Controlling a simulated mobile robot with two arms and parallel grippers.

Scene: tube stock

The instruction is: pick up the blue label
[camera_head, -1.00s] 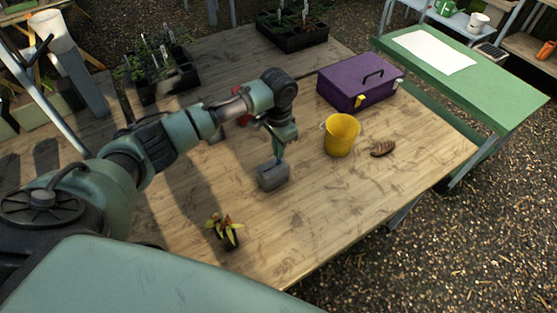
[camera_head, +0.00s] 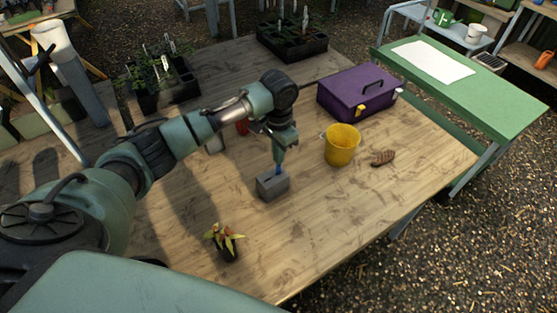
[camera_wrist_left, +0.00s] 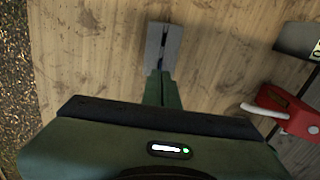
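The blue label (camera_head: 278,173) shows as a small blue piece between my left fingertips and a grey slotted block (camera_head: 268,190) on the wooden table. My left gripper (camera_head: 280,162) points down over the block, its fingers close together with the label at their tips. Whether the label's lower end is still in the slot cannot be told. My right gripper is not in view.
A yellow bucket (camera_head: 341,148), a brown object (camera_head: 383,158) and a purple toolbox (camera_head: 350,98) stand to the right. A small potted plant (camera_head: 226,240) is near the front. A red object (camera_wrist_left: 290,110) shows right in the wrist view. Table around the block is clear.

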